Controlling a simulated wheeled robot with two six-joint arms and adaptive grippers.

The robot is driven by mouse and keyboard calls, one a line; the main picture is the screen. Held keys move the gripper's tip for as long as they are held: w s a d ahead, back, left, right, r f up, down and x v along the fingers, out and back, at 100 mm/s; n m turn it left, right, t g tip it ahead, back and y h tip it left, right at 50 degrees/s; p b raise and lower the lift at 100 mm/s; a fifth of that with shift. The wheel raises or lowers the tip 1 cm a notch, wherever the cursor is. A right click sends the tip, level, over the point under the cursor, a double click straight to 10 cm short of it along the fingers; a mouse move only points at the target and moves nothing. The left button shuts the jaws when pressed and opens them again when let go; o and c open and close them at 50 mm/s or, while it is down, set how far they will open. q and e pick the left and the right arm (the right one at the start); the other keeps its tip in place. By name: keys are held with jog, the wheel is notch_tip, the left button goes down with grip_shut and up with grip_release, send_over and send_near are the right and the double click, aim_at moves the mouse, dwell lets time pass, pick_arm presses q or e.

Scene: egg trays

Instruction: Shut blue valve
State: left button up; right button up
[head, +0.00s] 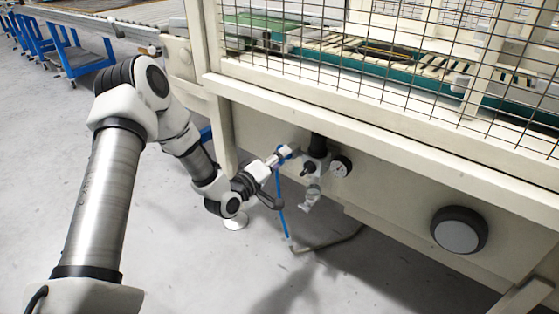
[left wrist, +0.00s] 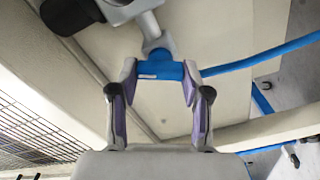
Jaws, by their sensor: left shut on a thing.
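The blue valve (head: 285,152) sits at the left of the air fittings under the cream machine frame. In the left wrist view the blue valve (left wrist: 160,71) is a short blue sleeve with a white label, next to a grey metal fitting. My left gripper (head: 276,157) reaches it from the left. In the left wrist view my left gripper (left wrist: 160,78) has its purple-padded fingers on both ends of the blue sleeve, shut on it. My right gripper is not in view.
A pressure gauge (head: 341,166) and a black-topped regulator (head: 312,160) are close right of the valve. A blue hose (head: 281,208) hangs below. The cream machine beam (head: 330,118) runs above. A large round knob (head: 459,231) is at the right.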

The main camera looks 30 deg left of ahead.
pick_arm(q)
jog(key=n+b, duration=0.1)
jog(key=n, duration=0.4)
jog(key=shift+f, duration=0.1)
dwell(0.4)
jog(key=o, duration=1.2)
jog(key=shift+c, duration=0.2)
jog(key=s, duration=1.2)
jog(key=shift+a, duration=0.45)
